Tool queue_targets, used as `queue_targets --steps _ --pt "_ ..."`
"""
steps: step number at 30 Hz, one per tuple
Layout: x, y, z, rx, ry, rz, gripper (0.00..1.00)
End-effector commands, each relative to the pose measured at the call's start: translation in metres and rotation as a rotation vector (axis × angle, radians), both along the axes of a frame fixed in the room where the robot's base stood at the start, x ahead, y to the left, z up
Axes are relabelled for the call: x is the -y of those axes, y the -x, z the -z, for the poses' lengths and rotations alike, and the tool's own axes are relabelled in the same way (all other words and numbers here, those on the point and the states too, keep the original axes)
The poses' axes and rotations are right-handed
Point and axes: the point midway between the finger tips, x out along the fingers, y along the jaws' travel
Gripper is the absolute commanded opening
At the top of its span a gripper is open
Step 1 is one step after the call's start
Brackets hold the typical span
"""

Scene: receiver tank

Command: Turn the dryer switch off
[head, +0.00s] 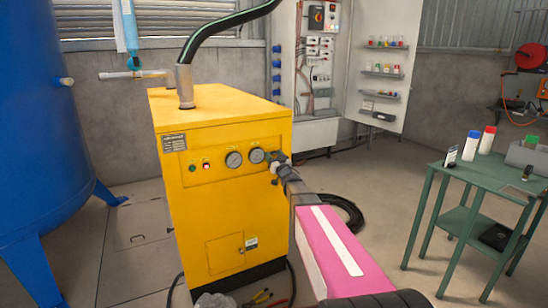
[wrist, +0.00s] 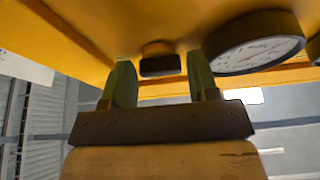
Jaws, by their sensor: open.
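The yellow dryer (head: 235,205) stands in the middle of the head view. Its front panel has a green lamp or button (head: 193,168), a red one (head: 206,166) and two round gauges (head: 234,160). My gripper (head: 275,160) is at the panel's right end, just right of the right gauge, and hides what is behind it. In the wrist view a small dark knob, which looks like the dryer switch (wrist: 160,65), sits on the yellow panel between the fingertips of my open gripper (wrist: 161,80). Gaps show on both sides of it. A gauge (wrist: 258,45) is close to the right finger.
A blue tank (head: 40,120) stands left of the dryer. A dark hose (head: 225,30) rises from its top pipe. An open electrical cabinet (head: 312,70) is behind. A green table (head: 490,175) with bottles stands right. A coiled hose and tools lie on the floor.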

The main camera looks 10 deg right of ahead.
Motion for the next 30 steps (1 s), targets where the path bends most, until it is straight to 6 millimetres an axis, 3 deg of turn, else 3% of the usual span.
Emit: queue_targets --steps 4,7,8,20,30 --pt "0.0000 0.0002 0.0000 0.000 0.000 0.000 0.54" --pt "0.0000 0.0003 0.0000 0.000 0.000 0.000 0.22" --pt "0.0000 0.0003 0.0000 0.000 0.000 0.000 0.19" --pt "0.0008 -0.0001 0.0002 0.017 0.056 0.000 0.20" --pt "0.0026 -0.0008 -0.0004 0.096 0.294 0.001 0.20"
